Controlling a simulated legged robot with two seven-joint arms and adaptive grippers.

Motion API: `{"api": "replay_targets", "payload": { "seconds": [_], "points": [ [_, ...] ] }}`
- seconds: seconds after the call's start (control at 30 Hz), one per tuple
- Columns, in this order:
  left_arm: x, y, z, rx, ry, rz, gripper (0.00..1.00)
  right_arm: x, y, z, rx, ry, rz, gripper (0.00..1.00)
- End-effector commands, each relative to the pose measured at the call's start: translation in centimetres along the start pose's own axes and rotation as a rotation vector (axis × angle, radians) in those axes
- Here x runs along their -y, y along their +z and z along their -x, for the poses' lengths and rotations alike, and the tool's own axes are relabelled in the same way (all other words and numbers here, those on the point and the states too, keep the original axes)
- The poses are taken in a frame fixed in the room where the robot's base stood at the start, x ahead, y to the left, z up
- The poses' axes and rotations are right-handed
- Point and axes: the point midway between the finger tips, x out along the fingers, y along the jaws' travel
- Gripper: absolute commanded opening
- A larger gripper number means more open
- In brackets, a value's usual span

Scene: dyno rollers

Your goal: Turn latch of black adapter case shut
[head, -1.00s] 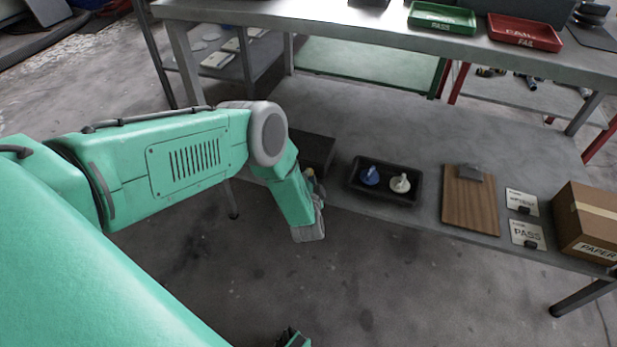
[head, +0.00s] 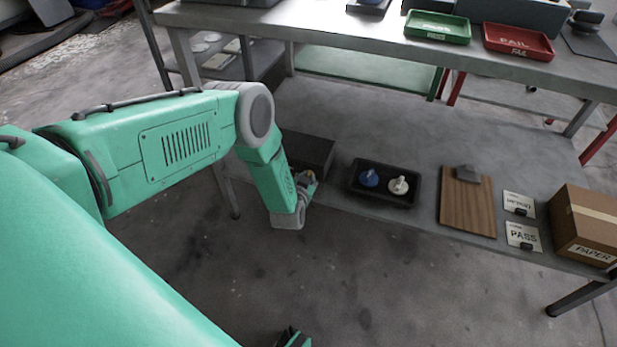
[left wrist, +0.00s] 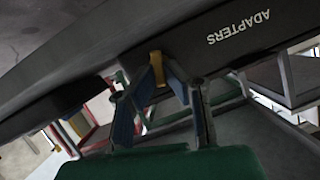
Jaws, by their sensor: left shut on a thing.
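The black adapter case (head: 308,152) sits at the left end of the low grey table, partly behind my left arm. In the left wrist view its dark side (left wrist: 215,48) fills the upper part and reads ADAPTERS. The yellow-orange latch (left wrist: 157,67) stands at the case's lower edge there. My left gripper (left wrist: 166,78) is at the case's front, its two fingers on either side of the latch and shut on it. In the head view the gripper (head: 305,181) is small, and the latch's exact angle cannot be told.
A black tray (head: 353,190) with a blue and a white piece lies right of the case. Further right are a clipboard (head: 466,212), label cards (head: 522,237) and a cardboard box (head: 585,222). A higher bench holds a green tray (head: 437,37) and a red tray (head: 518,52).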

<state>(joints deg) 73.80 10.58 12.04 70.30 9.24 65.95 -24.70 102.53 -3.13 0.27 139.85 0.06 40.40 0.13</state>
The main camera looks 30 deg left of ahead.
Motion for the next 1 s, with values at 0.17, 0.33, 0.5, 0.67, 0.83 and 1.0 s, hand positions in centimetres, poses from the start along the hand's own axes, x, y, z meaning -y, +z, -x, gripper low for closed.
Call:
{"api": "replay_targets", "payload": {
  "seconds": [0.17,0.33,0.5,0.67,0.83,1.0],
  "points": [
    [-0.06,0.41,0.16,0.010,0.050,0.108,0.00,0.00,0.00,0.05,0.000,0.000,0.000,0.64],
    [0.02,0.50,0.17,0.011,0.079,0.181,0.00,0.00,0.00,0.04,0.000,0.000,0.000,0.64],
    [0.03,0.55,0.18,0.012,0.096,0.220,0.00,0.00,0.00,0.03,0.000,0.000,0.000,0.64],
    [0.00,0.58,0.20,0.012,0.103,0.235,0.00,0.00,0.00,0.03,0.000,0.000,0.000,0.64],
    [-0.02,0.61,0.21,0.013,0.104,0.238,0.00,0.00,0.00,0.03,0.000,0.000,0.000,0.64],
    [-0.02,0.65,0.23,0.013,0.103,0.237,0.00,0.00,0.01,0.03,0.000,0.000,0.000,0.64]
  ]
}}
